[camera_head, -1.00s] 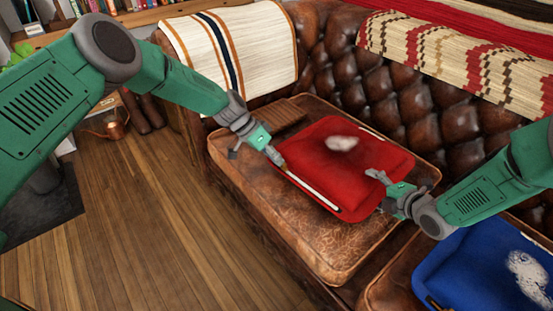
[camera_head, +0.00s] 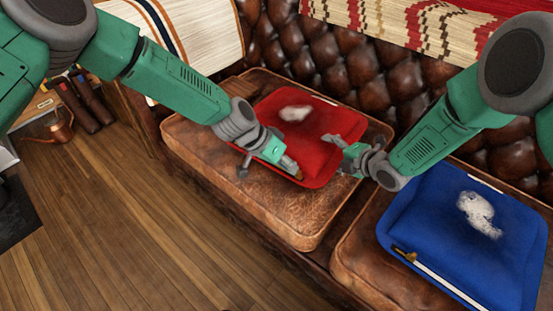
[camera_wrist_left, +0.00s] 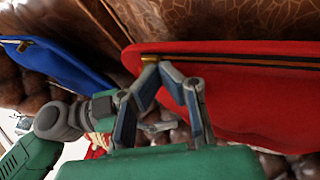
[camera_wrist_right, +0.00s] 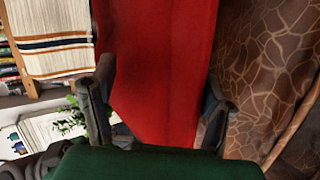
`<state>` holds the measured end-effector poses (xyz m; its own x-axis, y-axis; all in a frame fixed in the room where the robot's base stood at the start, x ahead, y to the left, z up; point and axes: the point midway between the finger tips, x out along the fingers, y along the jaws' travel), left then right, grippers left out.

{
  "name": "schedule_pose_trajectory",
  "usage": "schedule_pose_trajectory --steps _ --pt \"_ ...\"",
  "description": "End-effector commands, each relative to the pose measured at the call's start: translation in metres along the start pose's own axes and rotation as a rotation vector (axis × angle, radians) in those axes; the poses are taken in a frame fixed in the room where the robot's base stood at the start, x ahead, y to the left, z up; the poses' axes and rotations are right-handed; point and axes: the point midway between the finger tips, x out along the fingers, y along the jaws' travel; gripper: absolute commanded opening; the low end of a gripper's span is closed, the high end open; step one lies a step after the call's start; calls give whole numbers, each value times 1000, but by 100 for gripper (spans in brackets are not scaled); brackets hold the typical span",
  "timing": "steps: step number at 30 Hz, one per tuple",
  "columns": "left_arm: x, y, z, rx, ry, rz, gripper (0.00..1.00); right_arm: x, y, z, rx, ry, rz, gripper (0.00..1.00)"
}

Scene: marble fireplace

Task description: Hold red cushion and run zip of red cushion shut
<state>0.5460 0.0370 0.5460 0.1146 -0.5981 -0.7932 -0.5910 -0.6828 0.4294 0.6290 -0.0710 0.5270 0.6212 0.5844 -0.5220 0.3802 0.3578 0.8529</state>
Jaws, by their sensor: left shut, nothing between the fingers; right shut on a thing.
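The red cushion (camera_head: 318,122) lies on the brown leather seat, with a whitish patch on top. My right gripper (camera_head: 334,141) is shut on its right edge; the red cloth (camera_wrist_right: 165,70) fills the space between the fingers in the right wrist view. My left gripper (camera_head: 290,167) is at the cushion's front edge, shut and empty. In the left wrist view, the brass zip pull (camera_wrist_left: 149,59) is at the fingertips, near one end of the zip. The zip (camera_wrist_left: 250,61) shows as a dark strip with a gold line running away from the pull. The gripper hides most of it in the head view.
A blue cushion (camera_head: 450,225) with a white patch and its own zip lies on the seat at right. The leather seat (camera_head: 290,215) is bare in front of the red cushion. A tufted backrest (camera_head: 350,75) stands behind. Wooden floor (camera_head: 130,220) is clear at left.

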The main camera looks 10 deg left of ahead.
Motion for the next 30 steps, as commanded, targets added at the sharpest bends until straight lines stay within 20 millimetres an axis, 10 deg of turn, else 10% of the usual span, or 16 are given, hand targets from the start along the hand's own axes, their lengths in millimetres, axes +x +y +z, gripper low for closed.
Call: schedule_pose_trajectory --steps 20,30 --pt "0 0 0 1 -1 5 0 0 -5 -3 4 4 -12 20" --pt "-56 -32 -1 1 5 -2 0 0 -6 -2 3 3 -13 20"
